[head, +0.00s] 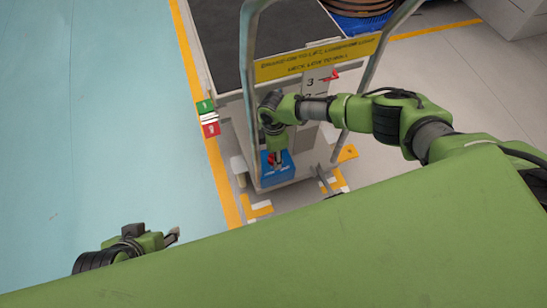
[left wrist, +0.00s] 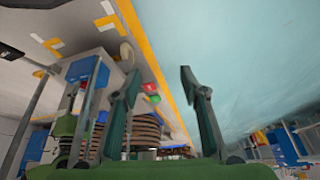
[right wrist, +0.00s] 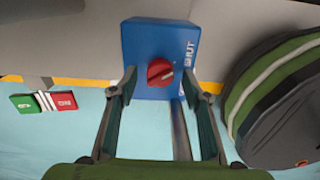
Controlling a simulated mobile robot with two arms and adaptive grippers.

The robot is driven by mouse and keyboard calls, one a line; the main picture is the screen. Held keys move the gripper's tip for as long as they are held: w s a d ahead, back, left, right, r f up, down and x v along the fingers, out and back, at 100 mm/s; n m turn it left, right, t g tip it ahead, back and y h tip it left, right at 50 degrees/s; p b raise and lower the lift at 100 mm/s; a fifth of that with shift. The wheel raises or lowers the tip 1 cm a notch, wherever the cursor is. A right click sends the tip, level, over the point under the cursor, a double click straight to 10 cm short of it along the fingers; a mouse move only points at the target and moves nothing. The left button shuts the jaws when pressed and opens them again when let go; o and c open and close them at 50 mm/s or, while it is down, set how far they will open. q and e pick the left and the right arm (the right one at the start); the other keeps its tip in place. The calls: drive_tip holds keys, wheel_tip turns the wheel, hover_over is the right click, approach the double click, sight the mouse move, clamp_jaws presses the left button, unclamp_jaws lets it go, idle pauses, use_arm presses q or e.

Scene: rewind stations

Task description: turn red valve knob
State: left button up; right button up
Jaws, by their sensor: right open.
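The red valve knob (right wrist: 160,72) sits on the front of a blue box (right wrist: 160,33) with white lettering that includes "SHUT". In the head view the blue box (head: 283,177) is low on the end of a grey cart, and my right gripper largely hides the knob. My right gripper (right wrist: 159,80) is open, one finger on each side of the knob in the picture; I cannot tell whether it touches. It also shows in the head view (head: 277,160), pointing down at the box. My left gripper (left wrist: 160,75) is open and empty, away from the knob, at the lower left in head view (head: 174,237).
The cart's metal handle (head: 247,60) and yellow sign (head: 318,57) stand close to my right arm. A green and red label block (head: 209,121) is at the cart's left. Teal floor (head: 105,110) on the left is clear.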

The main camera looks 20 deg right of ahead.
use_arm(q)
drive_tip(key=shift+w+d+r+t, duration=0.15)
drive_tip(key=shift+w+d+t, duration=0.1)
drive_tip(key=shift+w, duration=0.3)
drive_tip(key=shift+w+d+r+t, duration=0.15)
drive_tip(key=shift+w+t, duration=0.1)
drive_tip(key=shift+w, duration=0.25)
use_arm(e)
drive_tip(key=shift+f, duration=0.55)
drive_tip(key=c, duration=1.1)
use_arm(q)
drive_tip(key=shift+a, duration=0.1)
